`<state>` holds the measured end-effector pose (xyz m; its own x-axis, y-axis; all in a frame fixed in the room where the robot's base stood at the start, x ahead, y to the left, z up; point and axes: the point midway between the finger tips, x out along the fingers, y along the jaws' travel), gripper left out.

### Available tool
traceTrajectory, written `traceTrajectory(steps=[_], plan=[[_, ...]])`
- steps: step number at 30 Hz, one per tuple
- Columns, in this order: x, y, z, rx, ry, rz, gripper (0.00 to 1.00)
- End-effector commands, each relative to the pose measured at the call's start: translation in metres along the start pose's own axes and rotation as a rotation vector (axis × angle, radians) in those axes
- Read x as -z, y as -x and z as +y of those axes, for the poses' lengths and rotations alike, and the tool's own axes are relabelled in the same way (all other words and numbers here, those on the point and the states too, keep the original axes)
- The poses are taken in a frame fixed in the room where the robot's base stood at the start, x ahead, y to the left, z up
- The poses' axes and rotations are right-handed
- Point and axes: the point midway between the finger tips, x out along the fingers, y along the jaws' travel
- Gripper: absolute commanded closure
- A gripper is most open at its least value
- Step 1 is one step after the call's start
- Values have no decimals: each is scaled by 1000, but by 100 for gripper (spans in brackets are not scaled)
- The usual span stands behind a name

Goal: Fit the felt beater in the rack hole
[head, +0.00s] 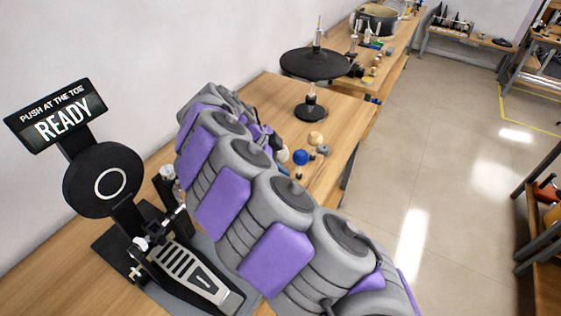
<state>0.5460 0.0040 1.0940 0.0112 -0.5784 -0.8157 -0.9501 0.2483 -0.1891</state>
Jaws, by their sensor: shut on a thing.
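My gripper (274,141) is mostly hidden behind my grey and purple arm; only its dark end shows. A pale round head (283,154), which looks like the felt beater, shows right at the gripper's end, and the gripper is shut on it. The beater's shaft is hidden. Just right of it stand a blue ball-headed beater (300,157), a beige one (316,138) and a grey one (323,150), close together on the wooden bench. The rack and its holes cannot be made out behind my arm.
A pedal (190,273) with a round black pad (103,180) and a READY sign (57,116) stands at the left. A black disc on a stand (316,64) stands behind the beaters. The bench (345,113) is clear to their right, up to its edge.

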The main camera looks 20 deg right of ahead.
Motion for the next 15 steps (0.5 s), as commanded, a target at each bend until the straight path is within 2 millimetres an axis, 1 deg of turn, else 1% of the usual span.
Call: traceTrajectory(steps=[5,11,15], plan=[[4,-4,-1,-2,-4,0,100],[-10,-12,4,-3,-2,7,100],[-19,-21,7,-1,-2,9,100]])
